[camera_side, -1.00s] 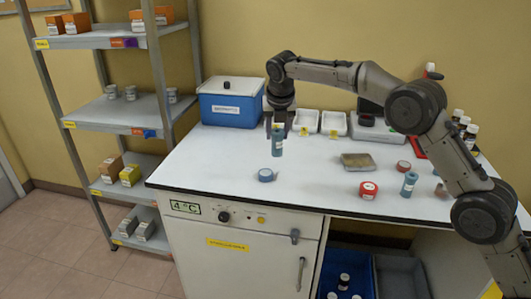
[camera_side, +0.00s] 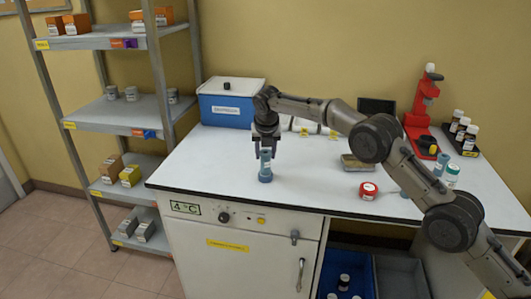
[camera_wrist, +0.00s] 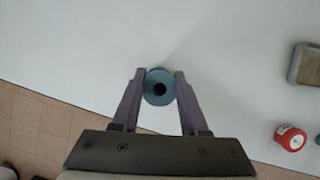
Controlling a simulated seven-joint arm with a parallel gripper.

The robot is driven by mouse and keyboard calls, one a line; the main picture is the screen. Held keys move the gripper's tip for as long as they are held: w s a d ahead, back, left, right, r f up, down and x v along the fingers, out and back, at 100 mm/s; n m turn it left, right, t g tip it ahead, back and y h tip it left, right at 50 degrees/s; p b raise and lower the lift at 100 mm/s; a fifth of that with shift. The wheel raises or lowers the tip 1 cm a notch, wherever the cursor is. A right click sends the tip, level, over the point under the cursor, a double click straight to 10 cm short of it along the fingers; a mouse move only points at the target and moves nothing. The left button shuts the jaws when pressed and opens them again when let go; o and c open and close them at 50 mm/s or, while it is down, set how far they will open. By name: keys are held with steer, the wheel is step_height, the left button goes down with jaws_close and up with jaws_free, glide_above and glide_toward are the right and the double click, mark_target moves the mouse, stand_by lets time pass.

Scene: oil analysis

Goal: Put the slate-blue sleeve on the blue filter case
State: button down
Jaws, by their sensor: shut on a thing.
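The slate-blue sleeve (camera_side: 265,160) is an upright cylinder with a pale label. My gripper (camera_side: 267,150) is shut on it, with a finger on either side. The blue filter case (camera_side: 265,177) is a low round blue piece on the white bench, directly under the sleeve. The sleeve's lower end meets the case's top in the side view; I cannot tell how firmly it is seated. In the wrist view the sleeve (camera_wrist: 158,76) shows end-on as a blue ring with a dark hole, between my fingertips (camera_wrist: 159,84). It hides most of the case there.
A red-and-white round container (camera_side: 368,190) and a shallow grey tray (camera_side: 355,163) lie to the right. A blue lidded box (camera_side: 228,108) stands at the back left. A red stand (camera_side: 422,115) and several bottles are at the back right. The bench around the case is clear.

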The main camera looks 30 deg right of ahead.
steer(key=shift+f, duration=0.1)
steer(key=shift+c, duration=2.1)
jaws_free()
steer(key=v, duration=1.2)
steer(key=shift+a, duration=0.1)
